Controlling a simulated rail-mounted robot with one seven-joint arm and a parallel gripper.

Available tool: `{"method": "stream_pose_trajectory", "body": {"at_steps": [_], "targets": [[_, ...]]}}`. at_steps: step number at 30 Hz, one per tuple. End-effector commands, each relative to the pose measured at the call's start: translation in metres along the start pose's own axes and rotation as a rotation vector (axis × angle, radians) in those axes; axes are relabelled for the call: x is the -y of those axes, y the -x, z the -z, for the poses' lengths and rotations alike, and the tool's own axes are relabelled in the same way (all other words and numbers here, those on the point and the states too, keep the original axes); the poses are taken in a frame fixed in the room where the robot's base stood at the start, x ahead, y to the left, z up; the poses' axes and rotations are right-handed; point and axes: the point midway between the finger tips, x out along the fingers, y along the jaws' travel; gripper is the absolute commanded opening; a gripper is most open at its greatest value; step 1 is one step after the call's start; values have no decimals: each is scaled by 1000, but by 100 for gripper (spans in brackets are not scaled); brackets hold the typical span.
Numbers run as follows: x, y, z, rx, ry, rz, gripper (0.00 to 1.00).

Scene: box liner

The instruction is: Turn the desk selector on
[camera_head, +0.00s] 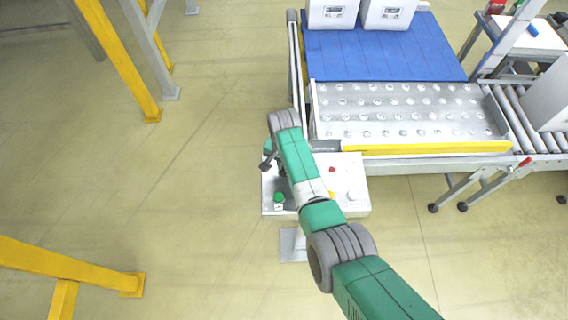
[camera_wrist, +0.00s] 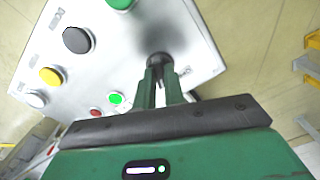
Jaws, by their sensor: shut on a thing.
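The desk is a light grey control box (camera_head: 353,169) on a post, also seen in the wrist view (camera_wrist: 195,50). The selector is a small dark round knob (camera_wrist: 160,59) near the box's edge. My gripper (camera_wrist: 160,72) has its two green fingers closed on the selector, with the knob's dark top showing just past the fingertips. Which way the selector points cannot be told. In the head view my arm hides the selector and much of the panel.
The panel also bears a big green button (camera_wrist: 120,3), a black one (camera_wrist: 77,40), a yellow one (camera_wrist: 51,76), a white one (camera_wrist: 36,98), a small red one (camera_wrist: 96,112) and a small green one (camera_wrist: 116,98). A ball-transfer table (camera_head: 400,101) stands behind the desk.

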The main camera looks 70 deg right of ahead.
Motion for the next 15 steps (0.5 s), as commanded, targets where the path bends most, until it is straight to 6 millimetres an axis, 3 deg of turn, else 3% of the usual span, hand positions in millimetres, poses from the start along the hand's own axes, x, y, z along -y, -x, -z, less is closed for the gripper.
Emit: {"method": "stream_pose_trajectory", "body": {"at_steps": [15], "targets": [[0, 0, 0, -1, -99, 0, 0]]}}
